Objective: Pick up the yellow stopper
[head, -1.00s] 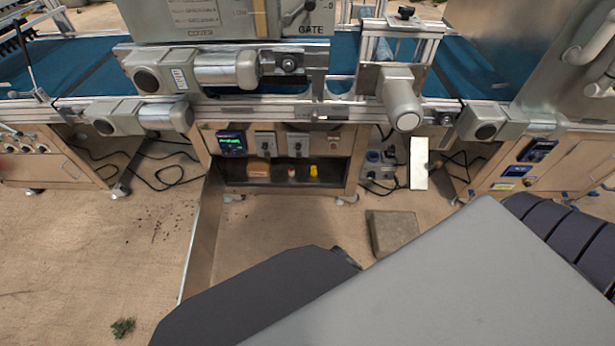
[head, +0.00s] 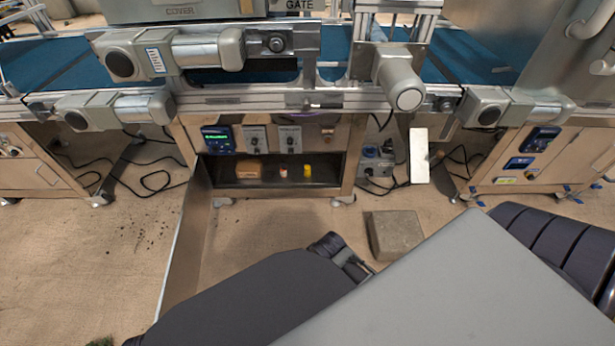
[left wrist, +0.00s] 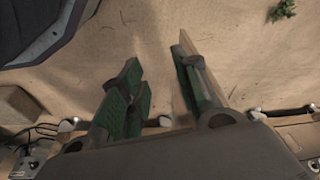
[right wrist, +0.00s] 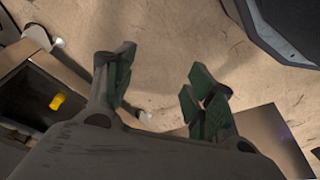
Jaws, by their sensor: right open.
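The yellow stopper (head: 307,170) stands in the open shelf (head: 225,185) under the machine, towards the shelf's right side. The stopper also shows at the left of the right wrist view (right wrist: 57,101), beside the gripper and apart from it. My right gripper (right wrist: 155,95) is open and empty, with bare floor between its fingers. My left gripper (left wrist: 160,90) is open and empty over the floor. Neither gripper's fingers can be made out clearly in the head view, where my dark arm parts fill the bottom.
A small red and white item (head: 283,171) and a brown block (head: 248,173) share the shelf. A metal panel (head: 187,240) projects forward at the shelf's left. A grey slab (head: 394,234) lies on the floor at right. Cables (head: 150,180) lie left. Floor before the shelf is partly clear.

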